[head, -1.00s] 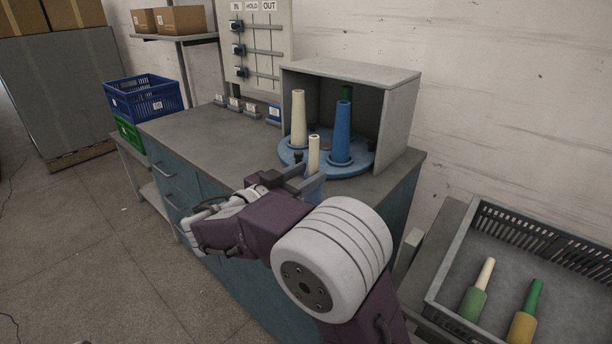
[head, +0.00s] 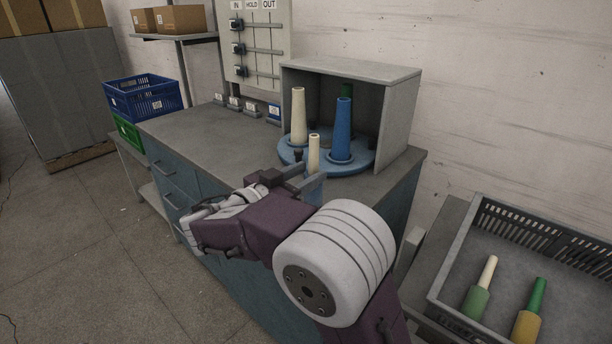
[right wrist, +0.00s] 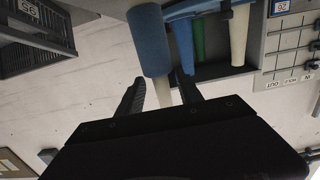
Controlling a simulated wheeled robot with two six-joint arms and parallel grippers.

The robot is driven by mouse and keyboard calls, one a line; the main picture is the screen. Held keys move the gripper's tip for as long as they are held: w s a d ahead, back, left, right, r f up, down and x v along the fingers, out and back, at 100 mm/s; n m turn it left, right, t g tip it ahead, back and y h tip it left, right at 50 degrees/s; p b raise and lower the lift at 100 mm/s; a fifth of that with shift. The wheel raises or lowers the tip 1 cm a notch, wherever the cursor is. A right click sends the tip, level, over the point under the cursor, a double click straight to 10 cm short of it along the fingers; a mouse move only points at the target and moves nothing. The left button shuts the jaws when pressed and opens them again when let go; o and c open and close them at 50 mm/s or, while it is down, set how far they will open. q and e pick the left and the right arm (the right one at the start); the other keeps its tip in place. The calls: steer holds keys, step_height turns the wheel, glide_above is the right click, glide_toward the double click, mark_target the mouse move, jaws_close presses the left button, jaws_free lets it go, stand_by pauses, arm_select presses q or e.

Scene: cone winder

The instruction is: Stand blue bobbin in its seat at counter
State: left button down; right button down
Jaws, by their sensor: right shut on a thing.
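My right gripper (head: 308,176) is shut on the blue bobbin, a blue cylinder with a cream tube. In the head view its cream tube (head: 314,155) rises upright in front of the blue turntable (head: 357,168), and its blue body is partly hidden behind the gripper. In the right wrist view, which looks upside down, the blue body (right wrist: 148,42) and the cream tube between the fingers (right wrist: 162,88) show. The turntable on the counter (head: 205,145) carries a cream cone (head: 299,115), a blue cone (head: 342,130) and a green cone (head: 347,90). I cannot tell which seat is empty. My left gripper is not in view.
A grey hood (head: 398,125) closes over the turntable's back and right side. A dark tray (head: 455,290) at the lower right holds a green bobbin (head: 476,302) and a yellow bobbin (head: 526,325). Small label blocks stand along the counter's back; its left part is clear.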

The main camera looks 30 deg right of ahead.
steer(key=shift+f, duration=0.15)
steer(key=c, duration=0.7)
jaws_free()
steer(key=v, duration=0.9)
